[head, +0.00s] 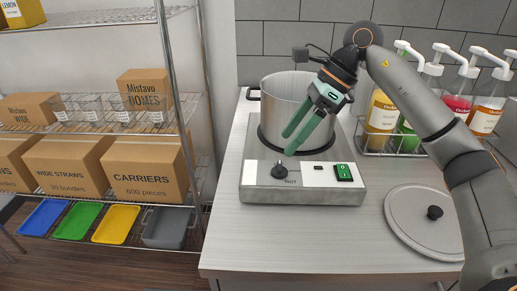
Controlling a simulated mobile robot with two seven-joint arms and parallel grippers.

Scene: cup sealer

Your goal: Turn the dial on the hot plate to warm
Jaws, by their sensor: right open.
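The hot plate (258,190) is a metal box on the counter with a steel pot (284,98) on top. Its black dial (279,169) is at the left of the front panel, with the label "HOT" below it. A green switch (344,172) is at the panel's right. My right gripper (288,144) has green fingers, is open and empty, and hangs above and behind the dial, in front of the pot. It appears apart from the dial. I cannot read which setting the dial is at. My left gripper is not in view.
Syrup pump bottles (381,112) stand in a wire rack at the back right. A round lid (424,221) with a black knob lies on the right of the counter (290,245). The counter in front of the hot plate is clear. A wire shelf with boxes (148,165) stands left.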

